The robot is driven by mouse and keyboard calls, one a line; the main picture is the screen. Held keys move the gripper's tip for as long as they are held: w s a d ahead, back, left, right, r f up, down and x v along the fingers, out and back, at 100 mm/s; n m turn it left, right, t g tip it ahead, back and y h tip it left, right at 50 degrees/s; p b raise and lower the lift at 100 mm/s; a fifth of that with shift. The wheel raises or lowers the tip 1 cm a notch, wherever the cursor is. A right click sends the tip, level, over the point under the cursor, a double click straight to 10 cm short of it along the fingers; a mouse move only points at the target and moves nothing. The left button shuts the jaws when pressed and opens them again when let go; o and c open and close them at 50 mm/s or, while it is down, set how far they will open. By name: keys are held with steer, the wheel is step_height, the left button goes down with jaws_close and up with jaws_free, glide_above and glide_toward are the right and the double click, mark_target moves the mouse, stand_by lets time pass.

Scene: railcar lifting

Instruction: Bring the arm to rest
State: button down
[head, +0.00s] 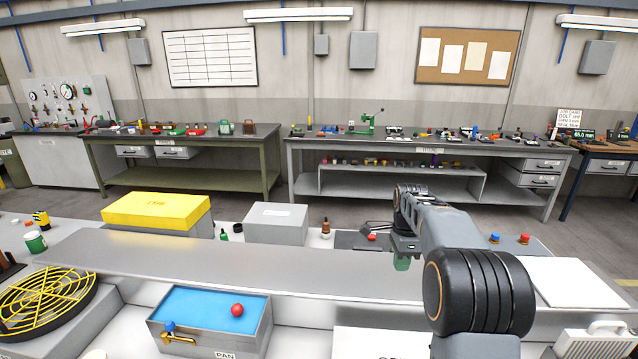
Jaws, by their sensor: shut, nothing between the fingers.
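My arm rises from the lower right and reaches forward over the front bench (170,247). My gripper (403,250) hangs at the far end of the arm, low over the back part of the bench. It is shut, and I see nothing held in it. A small green shape (402,263) shows right below it; I cannot tell whether they touch. The fingertips are small and partly hidden by the wrist.
A yellow box (157,211), a grey box (276,223) and small bottles stand left of my gripper. A pan with blue liquid (210,306) and a yellow fan guard (44,301) are nearer. Red and blue buttons (510,238) and a white sheet (575,283) lie right.

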steer(key=s+a+n+t, duration=0.2)
steer(key=s+a+n, duration=0.3)
steer(key=s+n, duration=0.4)
steer(key=s+a+r+n+t, duration=0.1)
steer(key=s+a+n+t, duration=0.2)
steer(key=s+n, duration=0.7)
steer(key=s+a, duration=0.2)
steer(key=s, duration=0.2)
steer(key=shift+s+a+r+t, duration=0.15)
steer(key=shift+r+t, duration=0.1)
steer(key=shift+t, duration=0.05)
